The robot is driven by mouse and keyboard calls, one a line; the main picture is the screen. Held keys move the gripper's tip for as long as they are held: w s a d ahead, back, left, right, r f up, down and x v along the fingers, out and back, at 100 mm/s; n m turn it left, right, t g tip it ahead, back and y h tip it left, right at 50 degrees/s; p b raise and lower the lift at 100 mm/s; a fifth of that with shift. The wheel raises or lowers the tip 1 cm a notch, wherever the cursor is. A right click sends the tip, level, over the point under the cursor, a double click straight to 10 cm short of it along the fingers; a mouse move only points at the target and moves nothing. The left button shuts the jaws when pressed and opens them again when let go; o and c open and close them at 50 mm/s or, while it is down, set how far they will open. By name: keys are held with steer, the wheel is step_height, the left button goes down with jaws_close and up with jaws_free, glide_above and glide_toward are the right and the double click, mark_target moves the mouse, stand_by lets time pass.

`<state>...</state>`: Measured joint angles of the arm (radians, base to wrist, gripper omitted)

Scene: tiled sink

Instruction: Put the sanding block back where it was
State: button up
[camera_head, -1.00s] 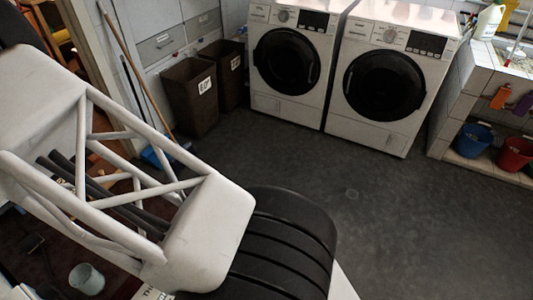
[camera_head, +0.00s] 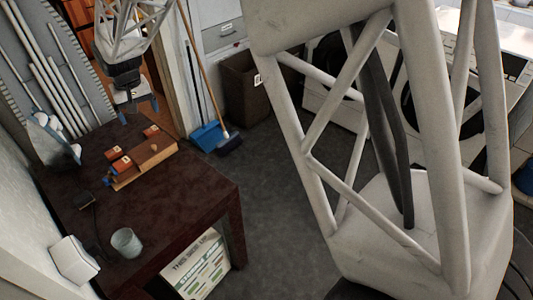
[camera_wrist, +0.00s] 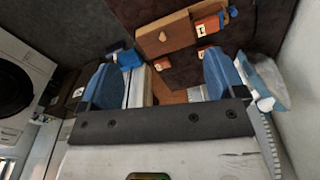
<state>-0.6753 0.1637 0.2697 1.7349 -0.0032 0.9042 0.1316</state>
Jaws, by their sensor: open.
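My gripper (camera_head: 139,110) hangs beyond the far end of the dark table (camera_head: 185,205), open and empty, with blue fingertips. It also shows open in the wrist view (camera_wrist: 163,82). On the table lie a long brown wooden block (camera_head: 150,162) and several small orange-red blocks with white labels, one (camera_head: 122,165) at the wooden block's left end and one (camera_head: 151,131) behind it. In the wrist view, the wooden block (camera_wrist: 180,33) has a round knob and orange blocks (camera_wrist: 207,25) lie beside it. I cannot tell which is the sanding block.
A clear cup (camera_head: 126,242) stands near the table's front. A white box-like object (camera_head: 75,260) is at the left wall. A blue dustpan (camera_head: 207,136) and broom stand beyond the table. The table's right half is bare. My arm hides much of the right side.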

steer(key=s+d+r+m, duration=0.1)
steer(key=s+d+r, duration=0.3)
steer(key=d, duration=0.7)
steer(key=s+d+r+m+t, duration=0.1)
steer(key=s+d+r, duration=0.2)
steer(key=d, duration=0.7)
steer(key=s+d+r+m, duration=0.1)
steer(key=s+d+r, duration=0.3)
steer(key=d, duration=0.7)
steer(key=s+d+f+m+t, duration=0.1)
steer(key=s+d+f+m, duration=0.1)
steer(key=s+d, duration=1.6)
steer(key=s+m, duration=0.1)
steer(key=s, duration=0.2)
steer(key=shift+s+f+h, duration=0.3)
steer(key=shift+s+f, duration=0.05)
